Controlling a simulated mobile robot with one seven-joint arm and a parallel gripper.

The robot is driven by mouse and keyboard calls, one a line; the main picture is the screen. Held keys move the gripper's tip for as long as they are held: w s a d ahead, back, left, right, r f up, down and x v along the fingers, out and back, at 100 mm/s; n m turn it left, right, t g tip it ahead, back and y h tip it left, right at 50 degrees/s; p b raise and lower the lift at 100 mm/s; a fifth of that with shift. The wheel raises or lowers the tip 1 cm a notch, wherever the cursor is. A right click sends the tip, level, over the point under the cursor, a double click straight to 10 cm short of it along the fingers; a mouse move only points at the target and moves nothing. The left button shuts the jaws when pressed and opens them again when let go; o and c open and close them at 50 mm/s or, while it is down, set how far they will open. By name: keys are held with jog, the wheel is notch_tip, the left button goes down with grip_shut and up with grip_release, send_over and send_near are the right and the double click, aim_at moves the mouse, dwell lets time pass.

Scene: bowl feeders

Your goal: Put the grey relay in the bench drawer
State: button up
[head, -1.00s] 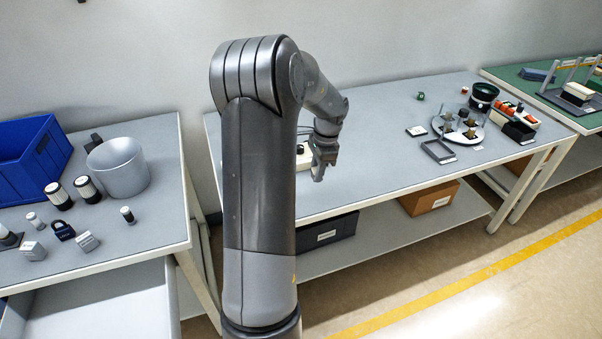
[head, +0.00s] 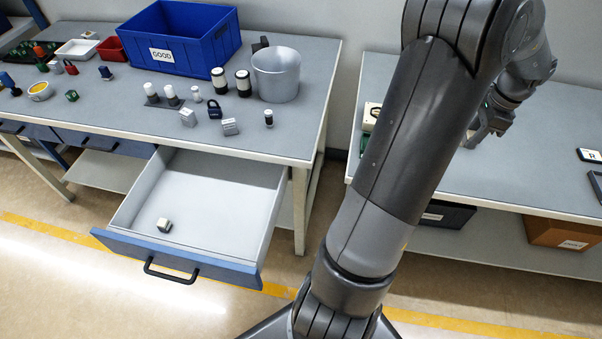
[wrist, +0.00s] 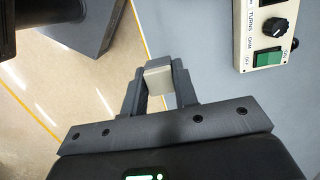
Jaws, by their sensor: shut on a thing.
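My gripper (wrist: 158,78) is shut on a small pale grey block, apparently the grey relay (wrist: 158,82), seen between the fingers in the wrist view. In the head view my gripper (head: 487,127) is over the right bench's left end; the held block cannot be made out there. The bench drawer (head: 262,222) under the left bench is pulled open, well to the left of my gripper. A small whitish block (head: 164,225) lies inside it near the front; most of its floor is bare.
On the left bench stand a blue bin (head: 205,55), a grey cylinder (head: 277,78), two pale grey blocks (head: 188,118) and a dark padlock (head: 214,109). A control box (wrist: 265,32) lies on the right bench near my gripper. A gap separates the benches.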

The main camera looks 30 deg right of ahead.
jog(key=w+a+n+g, duration=0.1)
jog(key=w+a+n, duration=0.7)
jog(key=w+a, duration=1.35)
jog(key=n+g, duration=0.1)
jog(key=n, duration=0.9)
send_over(216, 235)
jog(key=f, duration=2.3)
jog(key=shift+w+d+f, duration=0.2)
jog(key=shift+d+f, duration=0.05)
jog(key=shift+f, duration=2.1)
jog(key=shift+f, duration=0.1)
